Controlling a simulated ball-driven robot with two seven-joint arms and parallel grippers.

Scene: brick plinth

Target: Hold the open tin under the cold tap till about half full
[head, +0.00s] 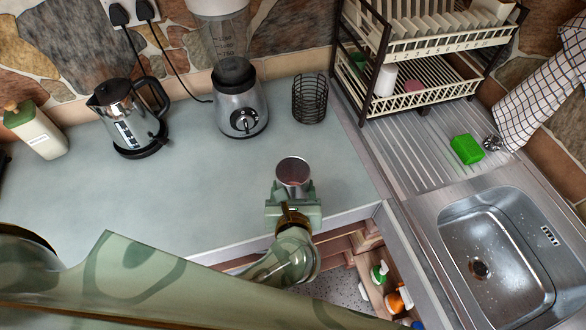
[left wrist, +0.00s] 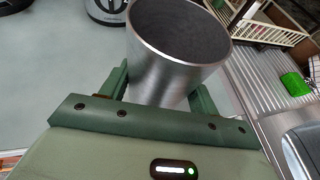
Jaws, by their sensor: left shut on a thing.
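My left gripper (head: 293,194) is shut on the open metal tin (head: 293,171), over the front edge of the worktop. The tin also shows large in the left wrist view (left wrist: 172,75), between the two green fingers. Its mouth faces up, slightly tilted in that view. I see grey inner walls and no clear water; its bottom is hard to make out. The steel sink (head: 450,232) is at the right, apart from the tin. My right gripper is out of view.
A kettle (head: 128,120), a blender (head: 241,105) and a black wire holder (head: 310,98) stand at the back. A dish rack (head: 420,50) stands on the drainer, near a green sponge (head: 467,149) and a checked cloth (head: 540,95). The middle worktop is clear.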

